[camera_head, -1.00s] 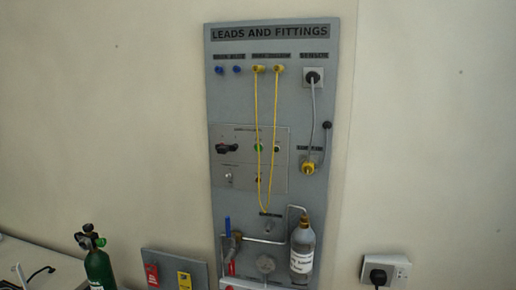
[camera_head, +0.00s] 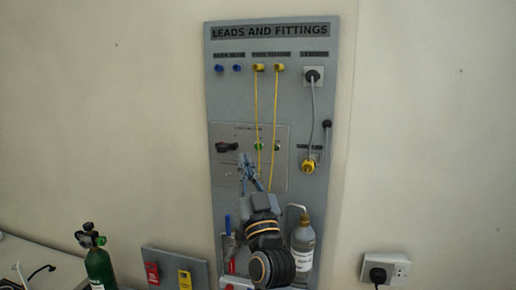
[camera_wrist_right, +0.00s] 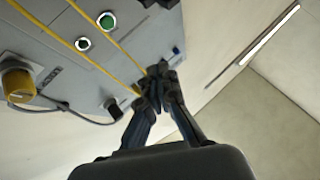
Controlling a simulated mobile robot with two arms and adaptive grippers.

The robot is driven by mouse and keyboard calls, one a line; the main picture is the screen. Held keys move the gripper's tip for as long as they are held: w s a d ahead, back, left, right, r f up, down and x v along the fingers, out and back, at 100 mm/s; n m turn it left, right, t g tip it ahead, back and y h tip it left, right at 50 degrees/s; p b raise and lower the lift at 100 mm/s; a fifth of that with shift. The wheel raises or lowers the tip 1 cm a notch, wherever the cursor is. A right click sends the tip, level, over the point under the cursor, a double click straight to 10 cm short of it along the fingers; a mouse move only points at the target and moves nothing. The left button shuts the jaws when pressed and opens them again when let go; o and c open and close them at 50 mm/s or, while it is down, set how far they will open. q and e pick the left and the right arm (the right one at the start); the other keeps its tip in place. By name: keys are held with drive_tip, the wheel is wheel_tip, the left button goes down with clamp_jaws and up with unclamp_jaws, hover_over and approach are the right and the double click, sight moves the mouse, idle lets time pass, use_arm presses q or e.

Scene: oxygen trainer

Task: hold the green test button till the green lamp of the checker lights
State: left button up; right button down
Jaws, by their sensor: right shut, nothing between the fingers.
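The checker is a grey panel (camera_head: 280,185) on the upright board. Its green button (camera_head: 259,146) is round, and it shows in the wrist view (camera_wrist_right: 107,21) with a pale rim. My right gripper (camera_head: 244,161) is shut and empty, in front of the panel, below and left of the button in the head view. In the wrist view its fingertips (camera_wrist_right: 157,75) look apart from the button. My left gripper is out of view.
Two yellow leads (camera_head: 256,100) hang across the checker close to the button. A black knob (camera_head: 228,147) is left of it. A yellow fitting (camera_head: 308,166) is at the right.

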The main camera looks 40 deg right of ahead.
sight(258, 147)
drive_tip(key=shift+w+d+b, duration=0.5)
drive_tip(key=shift+w+d, duration=0.95)
drive_tip(key=shift+d, duration=0.25)
drive_tip(key=shift+w+d+b, duration=0.5)
drive_tip(key=shift+w+d, duration=0.9)
drive_tip(key=shift+d, duration=0.25)
drive_tip(key=shift+w+d, duration=0.1)
drive_tip(key=shift+w+d, duration=0.2)
drive_tip(key=shift+d, duration=0.05)
drive_tip(key=shift+w+d, duration=0.25)
idle(1.5)
drive_tip(key=shift+s+a, duration=0.55)
drive_tip(key=shift+a, duration=0.05)
